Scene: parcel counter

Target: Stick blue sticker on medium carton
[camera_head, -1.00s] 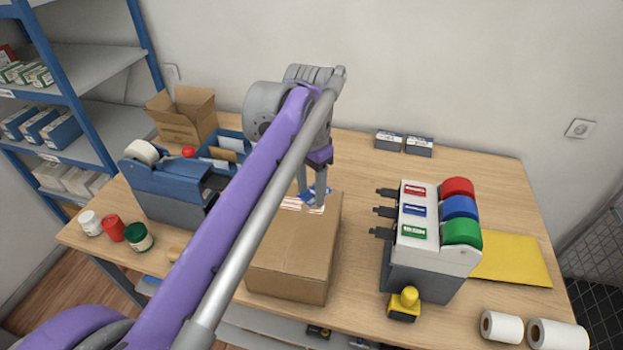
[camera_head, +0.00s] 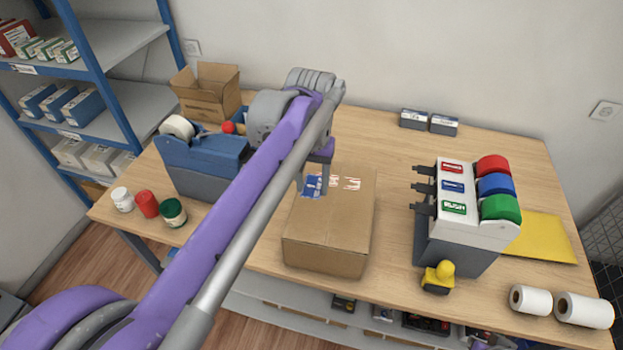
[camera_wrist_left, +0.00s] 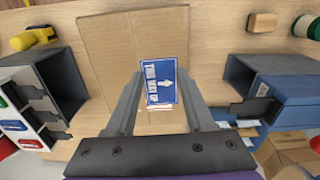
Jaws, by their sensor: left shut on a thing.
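The medium carton (camera_head: 328,243) is a closed brown box on the counter, with red-and-white labels (camera_head: 351,184) on its top. It fills the upper middle of the left wrist view (camera_wrist_left: 112,45). My left gripper (camera_head: 313,185) is over the carton's top, near its far left part. It is shut on the blue sticker (camera_head: 311,190), a blue-and-white label. In the left wrist view the sticker (camera_wrist_left: 158,82) lies flat between the fingertips, with its arrow visible. I cannot tell whether it touches the carton. My right gripper is not in view.
A label dispenser (camera_head: 452,215) with red, blue and green rolls stands right of the carton. A blue tape machine (camera_head: 205,162) and jars (camera_head: 147,204) stand left. An open box (camera_head: 207,94) stands behind.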

